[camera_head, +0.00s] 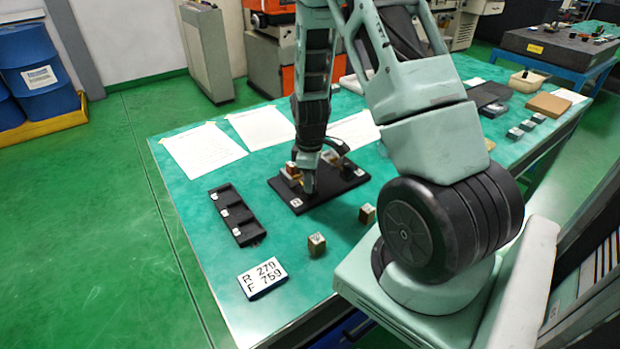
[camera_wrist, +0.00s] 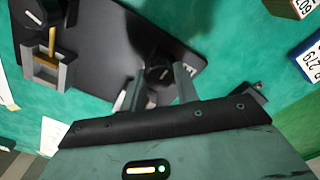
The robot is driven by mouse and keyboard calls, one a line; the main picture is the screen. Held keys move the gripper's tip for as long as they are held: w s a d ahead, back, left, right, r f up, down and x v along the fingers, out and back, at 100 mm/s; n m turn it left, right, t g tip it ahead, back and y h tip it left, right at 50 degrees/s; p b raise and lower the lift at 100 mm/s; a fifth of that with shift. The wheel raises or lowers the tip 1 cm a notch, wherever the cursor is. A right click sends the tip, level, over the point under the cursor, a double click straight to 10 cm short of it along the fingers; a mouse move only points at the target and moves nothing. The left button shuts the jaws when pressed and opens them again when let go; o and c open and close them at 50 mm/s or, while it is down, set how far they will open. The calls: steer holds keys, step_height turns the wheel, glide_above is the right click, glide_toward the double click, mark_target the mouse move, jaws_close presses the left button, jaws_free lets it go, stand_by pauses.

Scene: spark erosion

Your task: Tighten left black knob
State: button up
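The left black knob (camera_wrist: 160,73) is a round black knob with a pale mark on top, on a black base plate (camera_wrist: 105,50). My gripper (camera_wrist: 161,80) points down at it, with one finger on each side. Whether both fingers touch it cannot be made out. The other black knob (camera_wrist: 36,11) is at the upper left of the wrist view, with a grey bracket holding a brass piece (camera_wrist: 50,62) near it. In the head view my gripper (camera_head: 309,180) is low over the base plate (camera_head: 296,205) and hides the left knob.
A black compartment tray (camera_head: 236,216) lies left of the plate. Paper sheets (camera_head: 203,151) lie behind. The green table is clear between these.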

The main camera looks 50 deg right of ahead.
steer(key=shift+m, duration=0.4)
steer(key=m, duration=1.2)
steer(key=shift+r+m+p, duration=0.1)
steer(key=shift+m+p, duration=0.2)
steer(key=shift+p, duration=0.1)
steer(key=m, duration=0.4)
steer(key=shift+m+p, duration=0.3)
steer(key=shift+p, duration=0.05)
steer(key=shift+w+m+p, duration=0.1)
steer(key=shift+m+p, duration=0.3)
steer(key=shift+m, duration=1.6)
steer(key=o, duration=1)
steer(key=shift+c, duration=0.2)
